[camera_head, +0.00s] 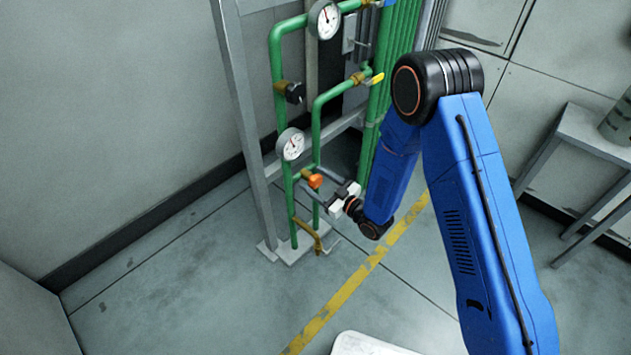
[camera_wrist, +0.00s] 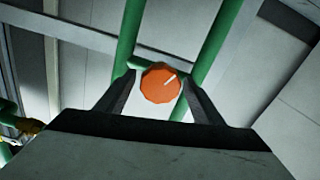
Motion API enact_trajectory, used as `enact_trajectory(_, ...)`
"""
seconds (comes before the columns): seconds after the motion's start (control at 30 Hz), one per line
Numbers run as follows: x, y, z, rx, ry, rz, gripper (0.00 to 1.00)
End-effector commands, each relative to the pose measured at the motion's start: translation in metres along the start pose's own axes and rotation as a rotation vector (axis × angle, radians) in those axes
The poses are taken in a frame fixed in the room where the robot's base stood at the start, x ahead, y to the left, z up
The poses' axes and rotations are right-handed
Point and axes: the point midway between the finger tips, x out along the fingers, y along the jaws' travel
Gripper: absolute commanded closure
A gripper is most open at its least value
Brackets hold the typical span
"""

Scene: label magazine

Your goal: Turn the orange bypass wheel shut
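The orange bypass wheel (camera_head: 315,181) sits on the green pipework, low on the frame. In the wrist view my gripper (camera_wrist: 158,90) is open, with one dark finger on each side of the wheel. Gaps show between the fingers and the wheel, so it is not gripped. I cannot tell exactly how far the fingertips reach along it.
Green pipes (camera_head: 276,70) carry an upper gauge (camera_head: 324,20), a lower gauge (camera_head: 291,144), a black knob (camera_head: 295,93) and a yellow-handled valve (camera_head: 376,79). A grey frame post (camera_head: 236,90) stands left. A bench (camera_head: 590,130) is at right. Floor around the yellow line (camera_head: 345,291) is clear.

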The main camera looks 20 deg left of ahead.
Motion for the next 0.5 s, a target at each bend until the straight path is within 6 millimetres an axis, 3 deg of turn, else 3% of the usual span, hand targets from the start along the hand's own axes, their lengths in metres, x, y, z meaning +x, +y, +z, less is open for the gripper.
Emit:
enact_trajectory(0.03,-0.0001,0.0,0.0001,0.0,0.0,0.0,0.48)
enact_trajectory(0.17,-0.0002,-0.0001,0.0001,0.0,0.0,0.0,0.79)
enact_trajectory(0.5,-0.0003,0.0,0.0001,0.032,0.0,0.0,0.8)
